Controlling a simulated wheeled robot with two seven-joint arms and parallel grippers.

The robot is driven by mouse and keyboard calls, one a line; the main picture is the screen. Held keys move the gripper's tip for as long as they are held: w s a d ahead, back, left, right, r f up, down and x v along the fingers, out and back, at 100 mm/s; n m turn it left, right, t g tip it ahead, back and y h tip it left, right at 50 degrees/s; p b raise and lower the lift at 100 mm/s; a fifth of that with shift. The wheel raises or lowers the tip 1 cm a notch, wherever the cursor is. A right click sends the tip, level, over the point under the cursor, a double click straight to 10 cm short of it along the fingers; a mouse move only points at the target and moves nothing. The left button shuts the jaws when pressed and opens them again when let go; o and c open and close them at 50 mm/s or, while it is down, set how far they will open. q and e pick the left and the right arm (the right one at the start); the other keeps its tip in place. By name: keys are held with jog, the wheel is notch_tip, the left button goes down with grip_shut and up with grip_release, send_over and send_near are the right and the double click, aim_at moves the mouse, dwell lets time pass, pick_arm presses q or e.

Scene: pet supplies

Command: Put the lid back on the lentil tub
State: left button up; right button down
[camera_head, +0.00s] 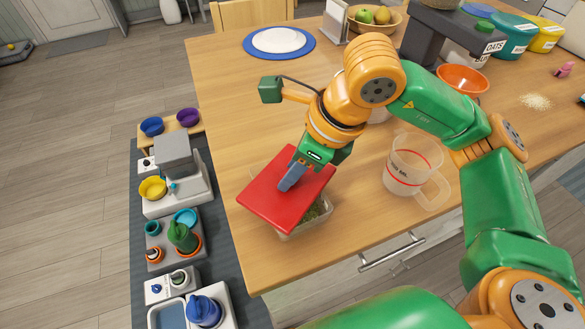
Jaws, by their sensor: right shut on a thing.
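My right gripper (289,182) is shut on the red square lid (268,205), gripping it near the middle of its top. The lid is tilted in the picture and lies over a clear tub (291,230) near the table's front left edge. Green contents, likely lentils, show through the tub's right side. The lid hides most of the tub's opening, so I cannot tell whether the lid touches the rim. My left gripper is not in view.
A clear measuring jug (412,172) stands to the right on the wooden table (235,110). An orange bowl (462,79) and a spill of pale grains (535,102) lie farther right. A blue-rimmed plate (279,41) sits at the back left. The table's left side is clear.

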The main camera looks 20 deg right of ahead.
grip_release()
dwell(0.5)
jog(key=shift+r, duration=0.1)
notch_tip(320, 180, up, 7)
jog(key=p, duration=0.5)
grip_shut()
dwell(0.4)
